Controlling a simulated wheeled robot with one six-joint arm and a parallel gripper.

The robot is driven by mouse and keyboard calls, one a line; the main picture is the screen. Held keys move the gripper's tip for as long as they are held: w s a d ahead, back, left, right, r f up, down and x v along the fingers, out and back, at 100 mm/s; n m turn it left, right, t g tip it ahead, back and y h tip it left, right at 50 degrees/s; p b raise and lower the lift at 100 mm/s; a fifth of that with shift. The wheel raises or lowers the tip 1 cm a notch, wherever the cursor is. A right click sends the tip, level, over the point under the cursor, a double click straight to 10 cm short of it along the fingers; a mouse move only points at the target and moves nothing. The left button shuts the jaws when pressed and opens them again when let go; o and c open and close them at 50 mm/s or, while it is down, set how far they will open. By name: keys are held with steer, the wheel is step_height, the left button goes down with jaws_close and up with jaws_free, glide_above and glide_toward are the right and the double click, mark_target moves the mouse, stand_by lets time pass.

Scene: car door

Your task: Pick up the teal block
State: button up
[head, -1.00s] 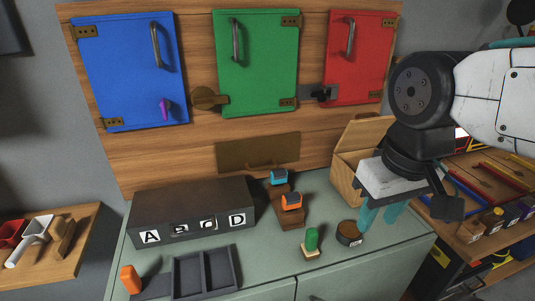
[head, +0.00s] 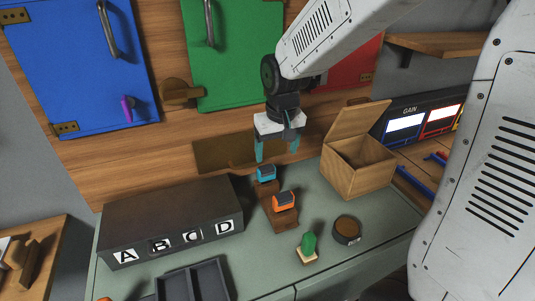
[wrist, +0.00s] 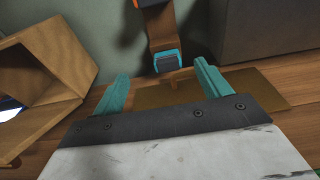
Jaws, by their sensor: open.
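The teal block (head: 266,173) with a dark top sits on the rear step of a brown wooden stand (head: 283,219). In the wrist view the teal block (wrist: 167,62) shows between and beyond the two teal fingers. My gripper (head: 277,157) is open and points down above and slightly right of the block. Its fingers (wrist: 161,88) are apart with nothing between them. I cannot tell the exact height of the fingertips over the block.
An orange block (head: 285,201) sits on the front step of the stand. A dark box lettered A to D (head: 175,222) stands left. An open wooden box (head: 358,165) stands right. A green piece (head: 308,244) and a round tin (head: 347,230) stand in front. The panel (head: 170,155) rises behind.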

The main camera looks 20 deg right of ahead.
glide_above(266, 168)
steer(key=f, duration=0.5)
steer(key=shift+s+d, duration=0.1)
steer(key=shift+s, duration=0.2)
steer(key=f, duration=0.5)
steer(key=w+f, duration=0.1)
steer(key=f, duration=0.1)
steer(key=shift+f, duration=0.25)
